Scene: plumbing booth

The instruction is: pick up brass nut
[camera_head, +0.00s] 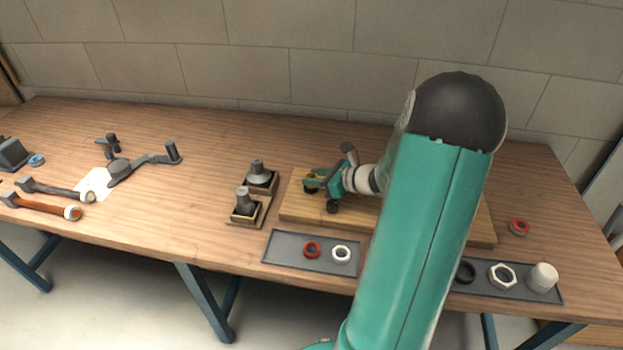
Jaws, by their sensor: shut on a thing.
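My gripper (318,188), green with dark parts, is over the left part of the wooden board (290,212). Its fingers are shut on a small yellowish ring-like piece, the brass nut (311,176). The nut is small in this view and partly covered by the fingers. I cannot tell whether it touches the board or is lifted a little.
A grey tray (285,262) in front holds a red ring (311,249) and a white ring (341,253). Another tray (520,291) at right holds a white nut (502,275) and a white cap (542,277). Dark fittings (245,203) stand left of the board. Wrenches (45,206) lie far left.

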